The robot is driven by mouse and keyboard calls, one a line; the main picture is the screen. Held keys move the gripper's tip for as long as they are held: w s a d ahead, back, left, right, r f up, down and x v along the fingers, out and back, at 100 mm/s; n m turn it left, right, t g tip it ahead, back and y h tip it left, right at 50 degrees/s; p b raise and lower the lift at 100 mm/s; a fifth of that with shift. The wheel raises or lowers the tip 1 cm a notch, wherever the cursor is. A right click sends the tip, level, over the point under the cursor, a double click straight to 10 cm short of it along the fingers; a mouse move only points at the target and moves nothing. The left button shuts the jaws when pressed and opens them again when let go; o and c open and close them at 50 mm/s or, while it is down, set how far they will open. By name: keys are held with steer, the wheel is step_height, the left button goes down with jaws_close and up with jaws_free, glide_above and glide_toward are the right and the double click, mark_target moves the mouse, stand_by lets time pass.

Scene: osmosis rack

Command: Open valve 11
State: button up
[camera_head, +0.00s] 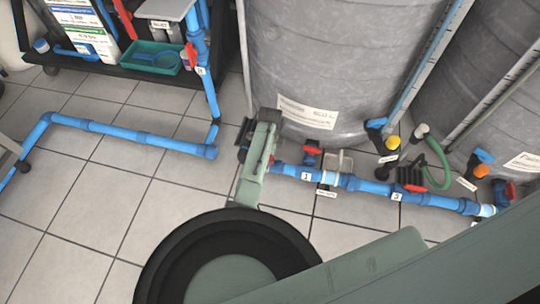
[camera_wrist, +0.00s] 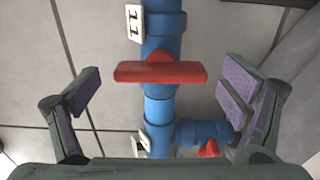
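In the wrist view, the valve's red handle (camera_wrist: 160,72) lies crosswise over a vertical blue pipe (camera_wrist: 159,112). A white tag (camera_wrist: 135,23) reading 11 sits just above it. My gripper (camera_wrist: 160,88) is open, with one purple-padded finger left of the handle and the other to its right. Clear gaps show between the pads and the handle ends, and nothing is held. In the head view, my gripper (camera_head: 247,137) is beside the grey tank's base, seen partly from behind, and my arm hides what is under it.
A side pipe (camera_wrist: 204,132) with another red handle (camera_wrist: 209,149) lies close to my right finger. In the head view, a grey tank (camera_head: 335,60) stands close behind my gripper. A low blue pipe (camera_head: 120,133) runs at left, and valves line the pipe at right. Tiled floor (camera_head: 165,190) is open at left.

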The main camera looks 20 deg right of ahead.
steer(key=c, duration=1.1)
steer(key=shift+n+p, duration=0.3)
steer(key=shift+n, duration=0.1)
steer(key=n+p, duration=0.2)
steer(key=n, duration=0.1)
steer(key=shift+r+n, duration=0.1)
steer(key=shift+n, duration=0.3)
steer(key=n+p, duration=0.1)
steer(key=n, duration=0.3)
steer(key=shift+n, duration=0.3)
steer(key=n+p, duration=0.1)
steer(key=n, duration=0.3)
steer(key=n+p, duration=0.1)
steer(key=n, duration=0.3)
steer(key=shift+n, duration=0.3)
